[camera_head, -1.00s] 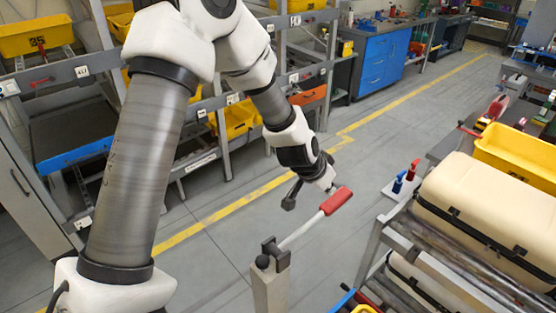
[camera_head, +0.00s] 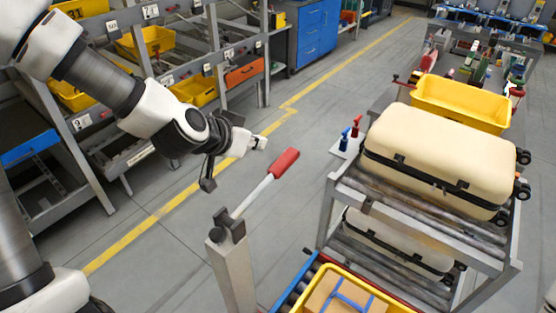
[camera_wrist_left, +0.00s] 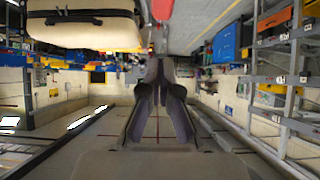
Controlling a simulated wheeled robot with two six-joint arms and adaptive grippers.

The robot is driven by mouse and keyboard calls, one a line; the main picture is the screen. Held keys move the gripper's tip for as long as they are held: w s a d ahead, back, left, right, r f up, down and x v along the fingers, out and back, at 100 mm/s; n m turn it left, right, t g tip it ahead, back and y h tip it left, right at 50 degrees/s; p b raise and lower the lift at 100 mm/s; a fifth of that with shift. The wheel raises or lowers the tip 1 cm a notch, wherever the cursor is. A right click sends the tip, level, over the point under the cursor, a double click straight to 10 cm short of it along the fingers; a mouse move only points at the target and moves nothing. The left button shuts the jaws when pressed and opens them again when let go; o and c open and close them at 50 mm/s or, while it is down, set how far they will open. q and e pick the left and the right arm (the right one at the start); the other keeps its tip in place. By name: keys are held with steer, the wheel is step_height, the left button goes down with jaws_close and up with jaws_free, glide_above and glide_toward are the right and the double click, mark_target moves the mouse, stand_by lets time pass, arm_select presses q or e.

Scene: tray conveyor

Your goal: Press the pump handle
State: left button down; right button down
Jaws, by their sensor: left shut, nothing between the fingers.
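The pump handle is a pale lever with a red grip (camera_head: 285,162), slanting up to the right from a dark pivot on a grey post (camera_head: 232,268). My left gripper (camera_head: 260,143) is just up and left of the red grip in the head view. It looks apart from the grip, with a small gap of floor between them. In the left wrist view its dark fingers (camera_wrist_left: 158,78) are together and empty. A red piece, likely the grip (camera_wrist_left: 162,10), shows at the top of that view. My right gripper is out of view.
A roller rack with a cream suitcase (camera_head: 440,150) and a yellow bin (camera_head: 462,102) stands at the right. A yellow tray (camera_head: 395,304) holding a box is at the bottom. Shelves with yellow bins (camera_head: 196,90) stand behind my left arm. Floor between is clear.

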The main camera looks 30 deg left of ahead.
arm_select(q)
glide_above(287, 157)
steer(key=s, duration=0.3)
step_height(287, 157, down, 6)
steer(key=shift+s+a+f, duration=0.1)
steer(key=shift+s+a, duration=0.05)
step_height(287, 157, down, 3)
steer(key=shift+f+p, duration=0.2)
steer(key=shift+p, duration=0.4)
steer(key=shift+a+f, duration=0.1)
steer(key=shift+f, duration=0.1)
steer(key=shift+w, duration=0.2)
